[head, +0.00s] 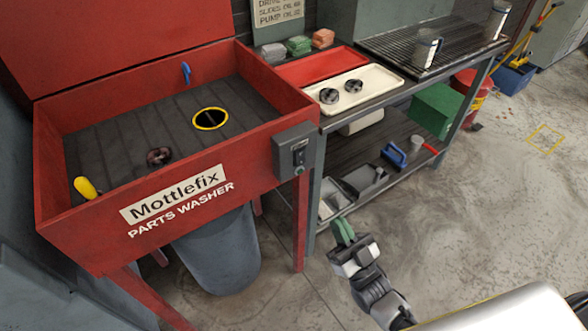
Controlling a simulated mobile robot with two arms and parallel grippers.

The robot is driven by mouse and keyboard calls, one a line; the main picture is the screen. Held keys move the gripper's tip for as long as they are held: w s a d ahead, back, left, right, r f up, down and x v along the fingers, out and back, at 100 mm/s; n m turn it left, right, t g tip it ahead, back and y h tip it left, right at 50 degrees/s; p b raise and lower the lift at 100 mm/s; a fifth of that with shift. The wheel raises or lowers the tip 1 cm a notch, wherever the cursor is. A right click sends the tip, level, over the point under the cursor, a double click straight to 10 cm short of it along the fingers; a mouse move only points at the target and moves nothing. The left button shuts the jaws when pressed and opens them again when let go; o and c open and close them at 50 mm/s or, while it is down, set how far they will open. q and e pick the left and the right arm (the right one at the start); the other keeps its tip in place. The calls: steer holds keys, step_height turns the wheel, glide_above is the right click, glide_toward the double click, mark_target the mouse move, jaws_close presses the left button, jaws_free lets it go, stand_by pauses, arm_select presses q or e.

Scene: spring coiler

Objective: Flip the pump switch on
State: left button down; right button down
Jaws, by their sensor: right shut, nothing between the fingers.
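The pump switch (299,157) is a small switch on a dark grey box (281,150) fixed to the right end of the front of the red parts washer (160,215). A small round green spot sits low on the box. Whether the switch is on or off is too small to tell. My right gripper (341,232) has green fingers and is shut and empty. It shows below and to the right of the switch box, apart from it, in front of the bench's lower part. My left gripper is not in view.
The washer basin holds a yellow-handled brush (86,188), a dark part (159,156) and a yellow-ringed drain (210,118). A grey bin (215,255) stands below. A bench to the right bears a red tray (320,66) and a cream tray (380,84). The floor at right is largely clear.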

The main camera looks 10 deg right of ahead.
mark_target(301, 161)
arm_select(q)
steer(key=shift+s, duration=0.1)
arm_select(e)
steer(key=shift+r, duration=0.1)
